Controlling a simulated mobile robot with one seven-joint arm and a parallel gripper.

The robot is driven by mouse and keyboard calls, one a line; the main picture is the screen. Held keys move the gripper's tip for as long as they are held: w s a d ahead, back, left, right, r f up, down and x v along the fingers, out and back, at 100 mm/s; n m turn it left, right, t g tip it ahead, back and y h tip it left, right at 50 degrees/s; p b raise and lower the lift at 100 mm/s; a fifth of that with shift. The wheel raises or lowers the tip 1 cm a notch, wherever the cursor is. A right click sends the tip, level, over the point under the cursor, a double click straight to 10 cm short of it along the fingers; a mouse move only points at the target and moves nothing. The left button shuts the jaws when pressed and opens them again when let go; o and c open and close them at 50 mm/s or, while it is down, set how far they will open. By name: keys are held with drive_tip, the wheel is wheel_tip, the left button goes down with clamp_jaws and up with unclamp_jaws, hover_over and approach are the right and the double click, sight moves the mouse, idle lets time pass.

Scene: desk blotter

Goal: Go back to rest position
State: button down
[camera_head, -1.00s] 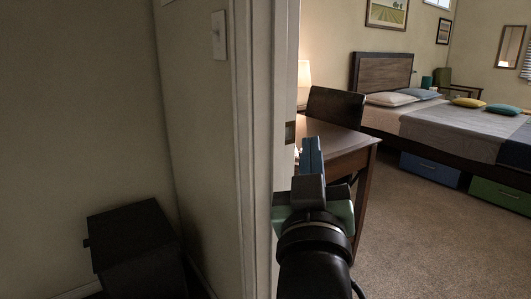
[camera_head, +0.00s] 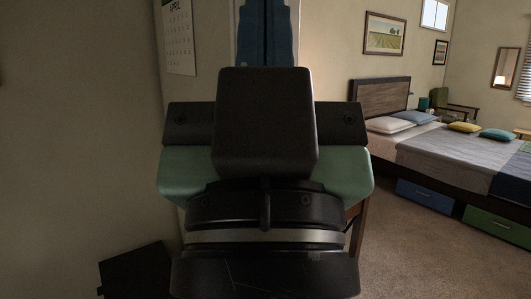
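A bed (camera_head: 450,150) with pillows stands at the right, with blue (camera_head: 425,195) and green (camera_head: 496,226) drawers below. Carpet (camera_head: 410,255) is clear at the lower right. A dark box (camera_head: 135,270) stands at the lower left by the wall. A calendar (camera_head: 180,38) hangs on the wall.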

wheel_tip(320, 180, up, 14)
drive_tip(key=p, duration=1.2)
drive_tip(key=shift+r, duration=0.2)
